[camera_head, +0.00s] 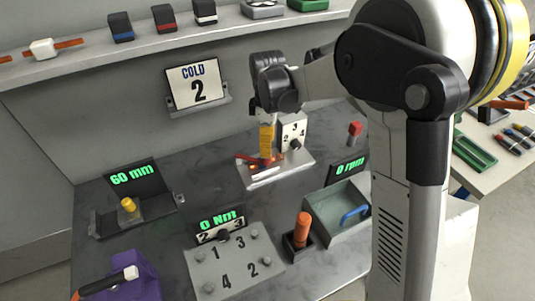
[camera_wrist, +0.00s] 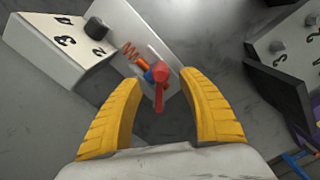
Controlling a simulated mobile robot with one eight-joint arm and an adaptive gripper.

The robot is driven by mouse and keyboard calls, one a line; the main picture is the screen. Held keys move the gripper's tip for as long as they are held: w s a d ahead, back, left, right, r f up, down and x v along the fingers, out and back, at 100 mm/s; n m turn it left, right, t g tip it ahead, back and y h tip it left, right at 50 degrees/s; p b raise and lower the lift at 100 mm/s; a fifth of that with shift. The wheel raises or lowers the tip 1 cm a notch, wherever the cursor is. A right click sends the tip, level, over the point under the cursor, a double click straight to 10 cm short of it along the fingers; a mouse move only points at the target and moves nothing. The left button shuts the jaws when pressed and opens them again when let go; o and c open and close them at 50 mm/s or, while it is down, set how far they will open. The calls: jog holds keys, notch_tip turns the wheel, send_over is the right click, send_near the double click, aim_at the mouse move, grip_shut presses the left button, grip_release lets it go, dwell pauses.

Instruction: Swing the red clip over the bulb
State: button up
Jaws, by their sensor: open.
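The red clip (camera_wrist: 160,88) shows in the wrist view as a slim red bar with a rounded head, beside a small blue part (camera_wrist: 149,74) and an orange spring (camera_wrist: 131,52). They sit on a pale grey fixture plate (camera_wrist: 119,17). My gripper (camera_head: 266,154) is open, its yellow fingers pointing down at this fixture. In the wrist view, the clip's head lies between the two fingertips, with gaps on both sides. In the head view, the fingers partly hide the clip. I cannot clearly make out the bulb in either view.
A white numbered block with a black knob (camera_wrist: 96,28) stands on the fixture beside the clip. A grey numbered panel (camera_head: 235,262), an orange peg (camera_head: 302,229) and a grey tray (camera_head: 331,236) stand nearer. Dark bench surface (camera_head: 208,178) is clear left of the fixture.

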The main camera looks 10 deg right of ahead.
notch_tip(320, 180, up, 6)
jog(key=shift+r, duration=0.25)
dwell(0.4)
